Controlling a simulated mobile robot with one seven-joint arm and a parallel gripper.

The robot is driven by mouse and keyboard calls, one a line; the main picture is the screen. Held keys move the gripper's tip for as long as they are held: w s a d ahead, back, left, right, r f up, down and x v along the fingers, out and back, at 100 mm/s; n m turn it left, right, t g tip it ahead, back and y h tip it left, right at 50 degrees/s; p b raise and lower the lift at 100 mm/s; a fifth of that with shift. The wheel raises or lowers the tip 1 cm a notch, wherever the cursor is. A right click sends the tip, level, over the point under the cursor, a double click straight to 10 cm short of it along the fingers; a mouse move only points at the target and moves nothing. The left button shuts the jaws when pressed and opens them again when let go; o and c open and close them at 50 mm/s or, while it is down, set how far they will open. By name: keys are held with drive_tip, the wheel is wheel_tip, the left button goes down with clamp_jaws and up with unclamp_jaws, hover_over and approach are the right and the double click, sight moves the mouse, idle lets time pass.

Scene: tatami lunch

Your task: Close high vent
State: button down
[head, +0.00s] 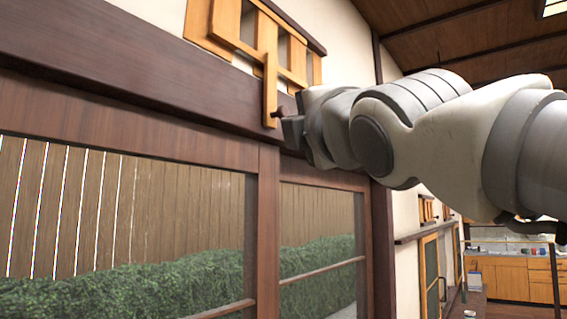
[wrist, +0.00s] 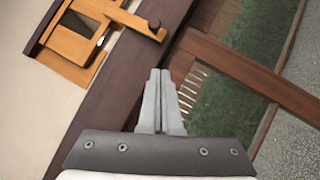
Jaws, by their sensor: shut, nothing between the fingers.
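The high vent (head: 228,22) is a light wooden slatted panel in a frame high on the wall, above a dark beam. Gaps show between its slats. My gripper (head: 288,128) is close to the strip's lower end in the head view. In the wrist view my gripper's closed fingertips (wrist: 160,73) hold nothing and appear apart from the knob.
The dark beam (head: 130,75) runs along the wall under the vent. Below it are wood-framed windows (head: 268,215) with a hedge and fence outside. A kitchen counter (head: 500,278) stands far off at lower right. Open room lies to the right of the wall.

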drive_tip(key=r, duration=0.1)
drive_tip(key=p, duration=0.6)
approach(274, 115)
drive_tip(key=w+a, duration=0.1)
drive_tip(key=w+a+r, duration=0.1)
drive_tip(key=shift+w+a+n, duration=0.1)
drive_tip(key=shift+w+n, duration=0.2)
drive_tip(key=shift+w, duration=0.05)
drive_tip(key=shift+w+d+r+p, duration=0.15)
drive_tip(key=shift+w+d+p, duration=0.2)
drive_tip(key=shift+w+p, duration=0.25)
drive_tip(key=shift+w+b, duration=0.1)
drive_tip(key=shift+b, duration=0.35)
